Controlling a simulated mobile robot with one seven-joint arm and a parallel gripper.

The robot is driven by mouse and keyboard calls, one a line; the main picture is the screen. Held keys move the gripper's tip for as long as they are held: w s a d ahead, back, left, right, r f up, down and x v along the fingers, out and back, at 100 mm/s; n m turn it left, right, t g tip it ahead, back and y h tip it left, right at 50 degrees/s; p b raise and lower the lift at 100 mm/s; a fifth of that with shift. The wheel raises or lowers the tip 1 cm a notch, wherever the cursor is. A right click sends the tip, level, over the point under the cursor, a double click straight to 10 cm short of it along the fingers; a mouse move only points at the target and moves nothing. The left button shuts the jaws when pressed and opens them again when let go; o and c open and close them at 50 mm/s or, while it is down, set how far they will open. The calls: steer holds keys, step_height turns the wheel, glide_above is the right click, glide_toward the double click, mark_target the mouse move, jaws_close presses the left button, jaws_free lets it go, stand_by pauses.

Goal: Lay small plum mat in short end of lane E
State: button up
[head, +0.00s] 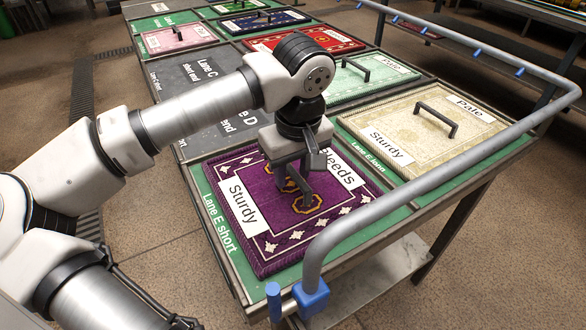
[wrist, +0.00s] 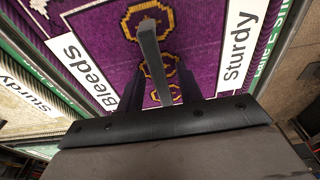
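The small plum mat (head: 262,238), purple with gold motifs and a pale diamond border, lies in the short end of lane E (head: 222,240), on the green surface marked "Lane E short". It carries "Sturdy" and "Bleeds" labels and a dark bar handle. In the wrist view, the handle (wrist: 150,50) runs between my gripper's two fingers (wrist: 160,92), with mat visible in the gaps on both sides. My gripper (head: 298,168) is open, pointing down around the handle. It hides part of the mat's middle in the head view.
A cream mat (head: 408,128) labelled "Pale" and "Sturdy" lies in lane E long. Grey lane D short (head: 235,128) is empty. A green mat (head: 350,80) and a red mat (head: 330,38) lie farther back. A grey rail (head: 440,172) curves along the table's right and near side.

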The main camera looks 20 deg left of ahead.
mark_target(297, 176)
step_height(297, 176, up, 12)
steer(key=d, duration=0.1)
steer(key=shift+s+f+p, duration=0.15)
steer(key=shift+s+p, duration=0.25)
steer(key=shift+s, duration=0.05)
